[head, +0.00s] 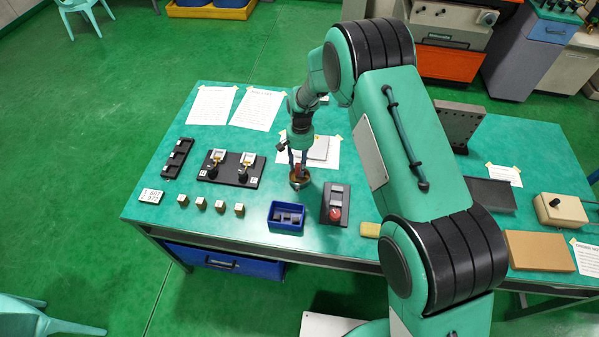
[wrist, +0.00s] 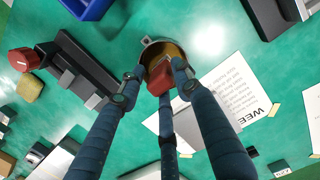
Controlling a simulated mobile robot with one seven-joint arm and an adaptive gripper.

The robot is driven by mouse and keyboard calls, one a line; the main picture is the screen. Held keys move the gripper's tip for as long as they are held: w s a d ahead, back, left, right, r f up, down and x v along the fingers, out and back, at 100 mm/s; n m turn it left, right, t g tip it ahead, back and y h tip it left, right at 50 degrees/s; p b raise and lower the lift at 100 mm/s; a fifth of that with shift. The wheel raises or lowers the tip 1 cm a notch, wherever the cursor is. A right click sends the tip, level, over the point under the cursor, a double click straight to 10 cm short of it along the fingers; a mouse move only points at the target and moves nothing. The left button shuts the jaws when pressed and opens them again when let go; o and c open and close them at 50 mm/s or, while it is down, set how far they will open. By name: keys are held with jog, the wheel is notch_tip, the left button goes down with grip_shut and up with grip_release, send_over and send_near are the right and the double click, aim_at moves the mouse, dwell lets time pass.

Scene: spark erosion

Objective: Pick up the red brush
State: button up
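In the wrist view the red brush (wrist: 160,78) shows as a small red block at the mouth of a round, brass-coloured cup (wrist: 183,50). My gripper (wrist: 160,76) has its fingers around the brush, with tips close to its sides. I cannot tell whether they press on it. In the head view my gripper (head: 298,166) points down at the cup (head: 299,183) on the green table; the brush is not clear there. The brush's lower part is hidden.
A blue bin (head: 287,217) and a dark device with a red button (head: 335,204) stand in front of the cup. A black fixture board (head: 231,169) lies to the left, with several small blocks nearby. Paper sheets lie behind.

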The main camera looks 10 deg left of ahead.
grip_shut()
jog(key=shift+r, duration=0.1)
jog(key=shift+r, duration=4.9)
